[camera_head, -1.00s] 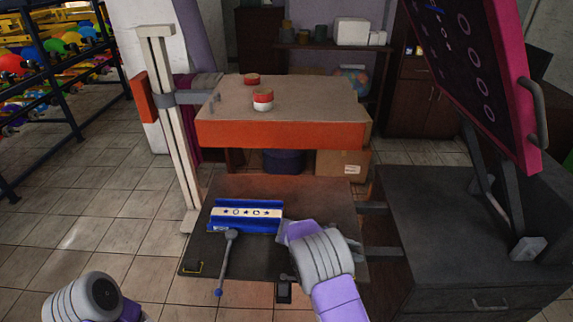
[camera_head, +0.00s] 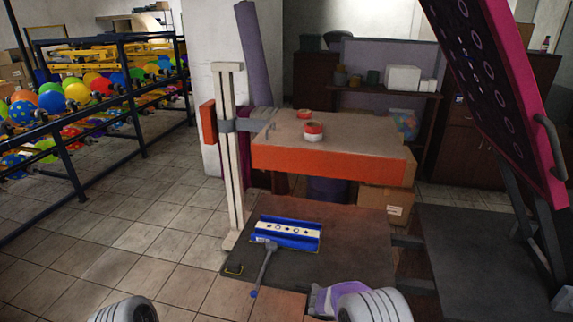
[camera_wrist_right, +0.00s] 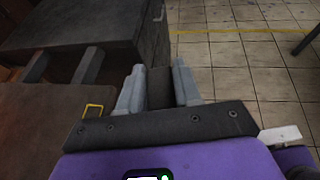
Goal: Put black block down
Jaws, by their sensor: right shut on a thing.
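The black block (camera_wrist_right: 160,88) shows as a dark shape between the two grey fingers of my right gripper (camera_wrist_right: 158,90) in the right wrist view. The fingers are shut on it. Floor tiles lie beyond it. In the head view my right gripper (camera_head: 322,301) is at the bottom, by the front edge of the dark base plate (camera_head: 350,245); the block cannot be made out there. My left gripper is outside the frame; only my left arm shows at the bottom left.
A blue tray (camera_head: 288,232) with a white printed strip and a grey lever (camera_head: 266,265) are on the plate. An orange-edged platform (camera_head: 335,160) stands above it. A dark cabinet (camera_wrist_right: 80,25) is beside the plate. A balloon rack (camera_head: 95,110) is at left; floor between is clear.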

